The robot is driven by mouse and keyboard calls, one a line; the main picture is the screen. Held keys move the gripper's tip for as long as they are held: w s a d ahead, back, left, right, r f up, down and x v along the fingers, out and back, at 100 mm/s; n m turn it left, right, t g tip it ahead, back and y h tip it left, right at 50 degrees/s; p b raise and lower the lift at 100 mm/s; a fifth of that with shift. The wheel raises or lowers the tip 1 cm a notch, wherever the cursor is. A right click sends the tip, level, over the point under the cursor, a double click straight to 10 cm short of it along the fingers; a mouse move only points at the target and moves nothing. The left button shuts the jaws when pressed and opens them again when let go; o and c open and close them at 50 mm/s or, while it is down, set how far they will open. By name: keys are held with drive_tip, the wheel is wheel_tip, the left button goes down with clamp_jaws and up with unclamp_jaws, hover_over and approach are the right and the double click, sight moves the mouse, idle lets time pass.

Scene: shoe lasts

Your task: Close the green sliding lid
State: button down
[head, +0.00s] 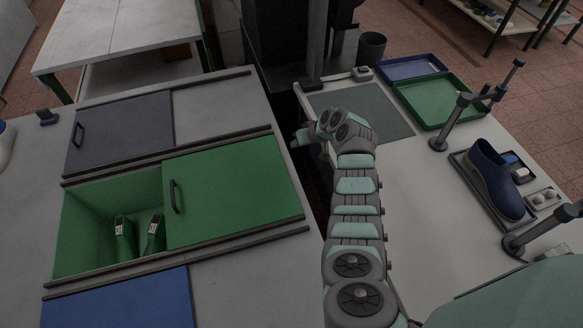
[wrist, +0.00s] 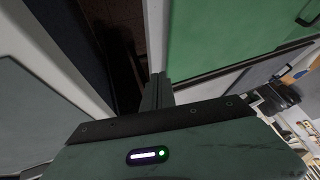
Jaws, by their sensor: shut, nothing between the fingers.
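The green sliding lid (head: 232,192) covers the right part of its green compartment (head: 85,225); the left part stands open. Its dark handle (head: 175,197) is near the lid's left edge. Two green shoe lasts (head: 124,240) (head: 153,237) show inside the opening. My gripper (head: 294,141) is shut and empty, beyond the lid's right edge, above the dark gap between the two tables, and not touching the lid. The wrist view shows its closed fingers (wrist: 158,90) just off the edge of the green lid (wrist: 230,35), with the handle (wrist: 308,14) at the upper right.
A grey lid (head: 122,130) lies behind the green one and a blue lid (head: 125,302) in front, separated by dark rails (head: 245,237). The right table holds a grey mat (head: 362,110), blue and green trays (head: 445,98), a blue shoe (head: 495,180) and upright dark stands (head: 461,110).

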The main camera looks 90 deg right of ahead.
drive_tip(key=s+a+r+t+y+b, duration=0.15)
drive_tip(key=s+a, duration=0.25)
drive_tip(key=s, duration=0.4)
drive_tip(key=b, duration=0.1)
approach(291, 165)
drive_tip(key=shift+y, duration=0.25)
drive_tip(key=w+d+f, duration=0.3)
drive_tip(key=shift+w+f, duration=0.1)
drive_tip(key=shift+f, duration=0.25)
drive_tip(key=shift+w+a+p, duration=0.1)
drive_tip(key=shift+w+p, duration=0.45)
drive_tip(key=shift+w, duration=0.15)
drive_tip(key=shift+w+a+f, duration=0.15)
drive_tip(key=shift+w+f, duration=0.05)
drive_tip(key=shift+w, duration=0.15)
drive_tip(key=shift+w, duration=0.15)
